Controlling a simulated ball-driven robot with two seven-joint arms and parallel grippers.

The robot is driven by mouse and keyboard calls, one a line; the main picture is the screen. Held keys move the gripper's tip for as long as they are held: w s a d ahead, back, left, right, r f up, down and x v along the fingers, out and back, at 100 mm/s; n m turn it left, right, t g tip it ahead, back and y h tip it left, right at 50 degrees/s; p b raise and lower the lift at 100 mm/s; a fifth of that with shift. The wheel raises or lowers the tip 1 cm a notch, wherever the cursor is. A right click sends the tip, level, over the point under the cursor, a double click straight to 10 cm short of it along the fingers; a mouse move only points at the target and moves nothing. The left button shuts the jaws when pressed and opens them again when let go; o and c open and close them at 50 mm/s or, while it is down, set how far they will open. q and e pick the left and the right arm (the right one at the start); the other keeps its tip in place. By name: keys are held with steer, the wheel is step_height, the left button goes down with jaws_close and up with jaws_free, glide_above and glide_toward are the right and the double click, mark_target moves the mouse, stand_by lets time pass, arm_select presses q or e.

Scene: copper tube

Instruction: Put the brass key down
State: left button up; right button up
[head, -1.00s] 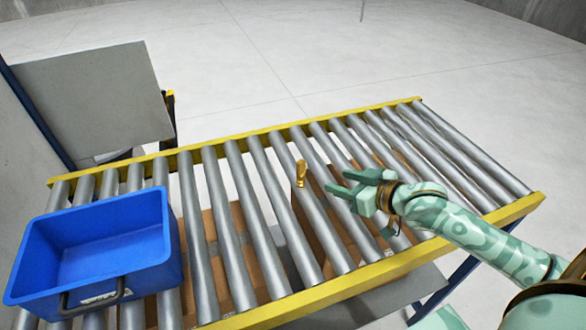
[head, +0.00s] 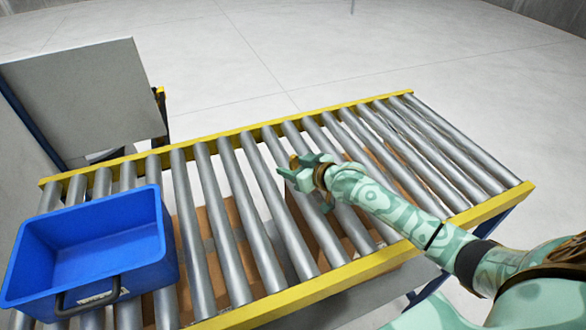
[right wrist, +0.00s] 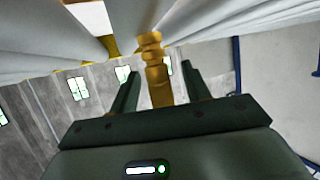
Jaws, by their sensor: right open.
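The brass key (right wrist: 155,72) shows in the right wrist view, between the two fingers of my right gripper (right wrist: 160,72). The fingers are open, with a gap visible on each side of the key. In the head view my right gripper (head: 290,166) is over the middle rollers of the conveyor. Only a small bit of the key (head: 293,160) shows there at the fingertips; the rest is hidden by the gripper. I cannot tell whether a finger touches it. My left gripper is not in view.
The roller conveyor (head: 340,273) has yellow side rails and gaps between its rollers. A blue crate (head: 140,225) stands on its left end. Cardboard (head: 217,237) shows beneath the rollers. A grey panel (head: 85,95) stands behind at left. The rollers at right are clear.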

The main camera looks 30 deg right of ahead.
steer(key=shift+s+d, duration=0.1)
steer(key=shift+s, duration=0.05)
steer(key=shift+c, duration=0.6)
steer(key=shift+r, duration=0.1)
steer(key=c, duration=0.5)
jaws_close()
